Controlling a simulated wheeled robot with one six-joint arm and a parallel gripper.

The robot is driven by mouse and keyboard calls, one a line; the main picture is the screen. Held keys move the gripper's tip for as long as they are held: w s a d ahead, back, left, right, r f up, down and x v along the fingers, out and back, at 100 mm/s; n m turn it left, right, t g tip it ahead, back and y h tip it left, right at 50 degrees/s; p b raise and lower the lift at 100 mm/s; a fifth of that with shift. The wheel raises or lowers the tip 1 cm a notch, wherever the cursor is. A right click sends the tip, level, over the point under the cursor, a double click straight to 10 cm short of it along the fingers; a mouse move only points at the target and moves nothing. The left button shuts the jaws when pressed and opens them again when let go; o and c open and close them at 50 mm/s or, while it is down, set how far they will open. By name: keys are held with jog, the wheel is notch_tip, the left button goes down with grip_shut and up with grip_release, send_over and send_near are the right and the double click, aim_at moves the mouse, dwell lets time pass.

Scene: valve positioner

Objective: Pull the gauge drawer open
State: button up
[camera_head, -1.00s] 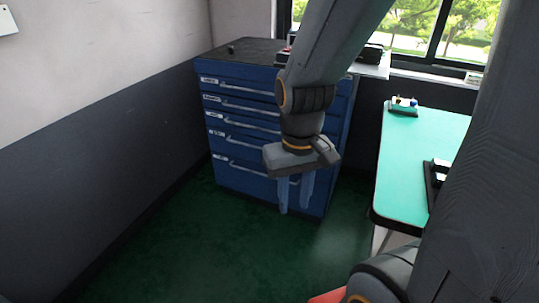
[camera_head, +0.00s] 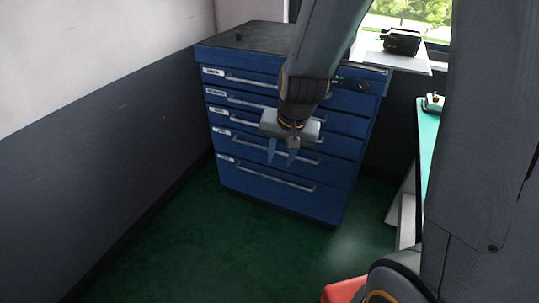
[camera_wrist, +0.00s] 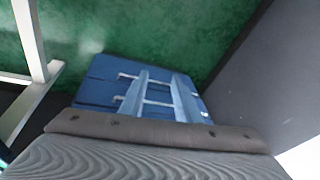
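A blue drawer cabinet (camera_head: 285,206) stands against the dark wall, with several shut drawers stacked one over another. Each has a long silver bar handle and a small white label at its left end. The labels are too small to read, so I cannot tell which is the gauge drawer. My gripper (camera_head: 280,160) is in front of the cabinet, pointing down, and hides parts of the middle handles. Its two fingers are apart with nothing between them. In the wrist view the open fingers (camera_wrist: 160,104) show against the blue drawer fronts (camera_wrist: 103,68) and silver handles (camera_wrist: 158,102).
A dark device (camera_head: 401,41) rests on a pale surface by the window. A green-topped table (camera_head: 429,150) is at the right. The green floor (camera_head: 190,245) before the cabinet is clear.

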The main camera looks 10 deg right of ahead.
jog(key=w+a+f+m+t+h+b, duration=0.1)
jog(key=w+a+f+m+t+b, duration=0.2)
jog(key=w+f, duration=0.5)
jog(key=w+f+m+t+h+b, duration=0.15)
jog(key=w+f+m, duration=0.35)
jog(key=w, duration=0.7)
jog(key=w+d+f+m+t+h+b, duration=0.3)
jog(key=w+f+m+t+h+b, duration=0.35)
jog(key=f+m, duration=0.55)
jog(key=w+d+f+g+h+b, duration=0.1)
jog(key=w+d, duration=0.3)
jog(key=w, duration=0.2)
jog(key=shift+w+d+f+g, duration=0.25)
jog(key=shift+f+g, duration=0.1)
jog(key=shift+g, duration=0.05)
grip_shut()
